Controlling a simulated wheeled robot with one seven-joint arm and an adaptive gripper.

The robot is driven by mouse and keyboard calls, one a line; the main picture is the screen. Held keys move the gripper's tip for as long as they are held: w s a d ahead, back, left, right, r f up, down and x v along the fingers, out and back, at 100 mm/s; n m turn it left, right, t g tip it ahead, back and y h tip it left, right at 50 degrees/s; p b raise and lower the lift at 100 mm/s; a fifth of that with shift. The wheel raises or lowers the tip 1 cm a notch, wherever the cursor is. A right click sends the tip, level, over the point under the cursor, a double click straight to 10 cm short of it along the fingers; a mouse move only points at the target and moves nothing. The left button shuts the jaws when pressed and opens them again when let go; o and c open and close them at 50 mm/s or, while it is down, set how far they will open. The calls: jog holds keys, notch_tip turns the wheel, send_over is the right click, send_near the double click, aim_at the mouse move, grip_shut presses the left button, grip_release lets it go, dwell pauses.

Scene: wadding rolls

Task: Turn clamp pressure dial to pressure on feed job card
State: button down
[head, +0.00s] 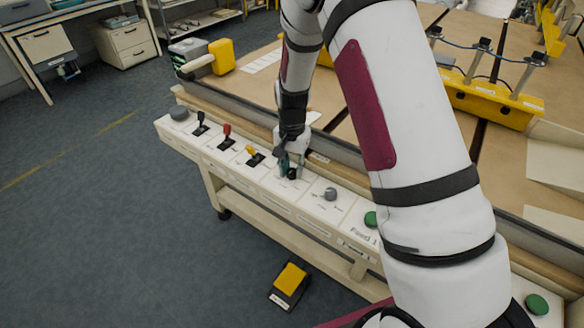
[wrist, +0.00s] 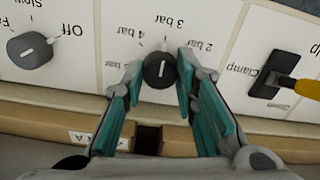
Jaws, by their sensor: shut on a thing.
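The clamp pressure dial (wrist: 158,70) is a round black knob with a white line, on a white panel marked 2 bar, 3 bar and 4 bar, upside down in the wrist view. In the head view my gripper (head: 290,164) is down on the console at this dial (head: 292,173). I cannot make out a feed job card in either view.
A grey speed knob (wrist: 30,50) pointing near Off and a Clamp lever (wrist: 265,85) with a yellow handle flank the dial. The console (head: 255,180) also carries black, red and yellow levers and green buttons. A yellow pedal (head: 291,279) lies on the floor.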

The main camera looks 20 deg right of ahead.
aim_at(292, 171)
jog(key=c, duration=1.3)
grip_release()
notch_tip(292, 171, up, 12)
